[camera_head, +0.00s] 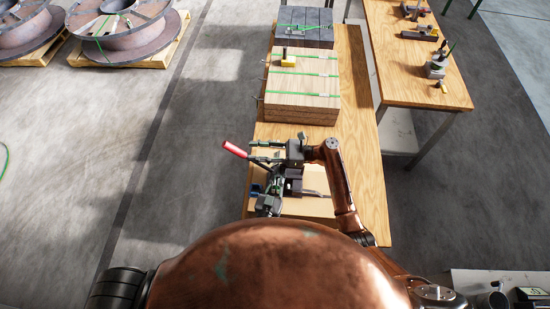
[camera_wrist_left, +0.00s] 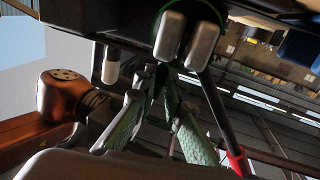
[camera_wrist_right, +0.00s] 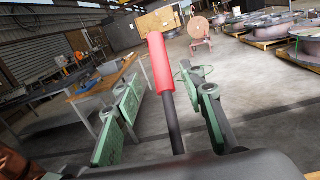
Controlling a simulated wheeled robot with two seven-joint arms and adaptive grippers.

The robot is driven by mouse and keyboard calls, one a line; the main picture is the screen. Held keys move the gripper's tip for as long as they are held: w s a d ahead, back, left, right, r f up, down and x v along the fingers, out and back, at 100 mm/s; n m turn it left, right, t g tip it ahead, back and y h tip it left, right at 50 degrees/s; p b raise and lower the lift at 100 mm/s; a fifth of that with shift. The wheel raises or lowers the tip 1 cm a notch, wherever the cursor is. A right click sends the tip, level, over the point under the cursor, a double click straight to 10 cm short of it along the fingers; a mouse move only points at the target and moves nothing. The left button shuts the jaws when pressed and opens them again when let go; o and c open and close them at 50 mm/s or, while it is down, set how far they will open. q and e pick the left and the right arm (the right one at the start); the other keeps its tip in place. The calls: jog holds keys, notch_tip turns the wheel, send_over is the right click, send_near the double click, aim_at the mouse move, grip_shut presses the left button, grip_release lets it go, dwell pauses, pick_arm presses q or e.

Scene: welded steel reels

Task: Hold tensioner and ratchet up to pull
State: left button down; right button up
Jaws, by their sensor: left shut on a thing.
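The tensioner has a dark body and a ratchet lever with a red grip (camera_head: 235,149). My left gripper (camera_head: 272,188) is shut on the tensioner at the near end of the bench. In the left wrist view, its green fingers (camera_wrist_left: 160,103) are close to the tensioner's dark underside, and the red grip (camera_wrist_left: 238,163) is at lower right. My right gripper (camera_head: 264,153) is above it in the head view, pointing left. In the right wrist view, its green fingers (camera_wrist_right: 168,105) stand apart, with the lever (camera_wrist_right: 172,122) between them. Contact with the lever is not clear.
A tan carton (camera_head: 318,178) lies under the grippers on the wooden bench (camera_head: 365,165). Strapped wooden boards (camera_head: 303,92) and a dark strapped stack (camera_head: 304,20) stand beyond. A second table (camera_head: 400,70) holds tools at right. Steel reels (camera_head: 125,22) sit on pallets at upper left.

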pick_arm(q)
jog(key=c, duration=2.7)
grip_release()
jog(key=o, duration=0.8)
jog(key=shift+c, duration=0.2)
jog(key=shift+s, duration=0.1)
jog(key=shift+s+a, duration=0.25)
jog(key=shift+s, duration=0.85)
jog(key=shift+s+a, duration=0.2)
jog(key=shift+s, duration=0.95)
jog(key=shift+s+a, duration=0.25)
jog(key=shift+s, duration=0.85)
